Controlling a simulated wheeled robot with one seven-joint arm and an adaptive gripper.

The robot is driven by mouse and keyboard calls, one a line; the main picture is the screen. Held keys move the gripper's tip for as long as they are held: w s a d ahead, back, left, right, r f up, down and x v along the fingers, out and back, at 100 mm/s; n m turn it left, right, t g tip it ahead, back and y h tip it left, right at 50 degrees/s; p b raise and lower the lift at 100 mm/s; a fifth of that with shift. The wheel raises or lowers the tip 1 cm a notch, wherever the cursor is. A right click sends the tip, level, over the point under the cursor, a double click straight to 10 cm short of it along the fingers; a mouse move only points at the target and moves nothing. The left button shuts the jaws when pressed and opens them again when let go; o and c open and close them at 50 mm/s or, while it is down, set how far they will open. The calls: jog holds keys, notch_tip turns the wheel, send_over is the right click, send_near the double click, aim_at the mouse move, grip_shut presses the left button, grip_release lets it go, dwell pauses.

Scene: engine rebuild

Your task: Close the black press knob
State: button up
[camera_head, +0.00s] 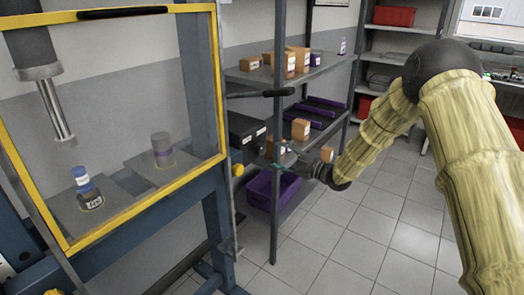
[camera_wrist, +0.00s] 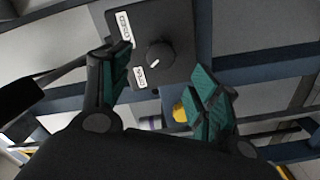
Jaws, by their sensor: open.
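The black press knob (camera_wrist: 160,54) is round and sits on the face of a black control box (camera_wrist: 180,20) in the wrist view. A small white mark on it points to the lower left, towards the lower of two white labels. The lettering is tilted and hard to read. In the head view the control box (camera_head: 247,130) is mounted beside the press; its knob face is hidden. My gripper (camera_wrist: 163,80) is open and empty, its teal-padded fingers spread below and either side of the knob, apart from it. In the head view my gripper (camera_head: 277,163) is just right of the box.
The press has a yellow-edged guard (camera_head: 110,245) and a blue frame (camera_head: 203,90). A black handle (camera_head: 260,94) sticks out above the box. A shelf rack (camera_head: 240,78) with brown boxes and a purple crate (camera_head: 258,190) stands behind my gripper. The tiled floor (camera_head: 370,240) is clear.

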aim_at(263, 150)
jog(key=p+x, duration=0.1)
jog(key=x, duration=0.7)
jog(key=shift+w+a+f, duration=0.1)
jog(key=shift+a, duration=0.1)
jog(key=c, duration=1)
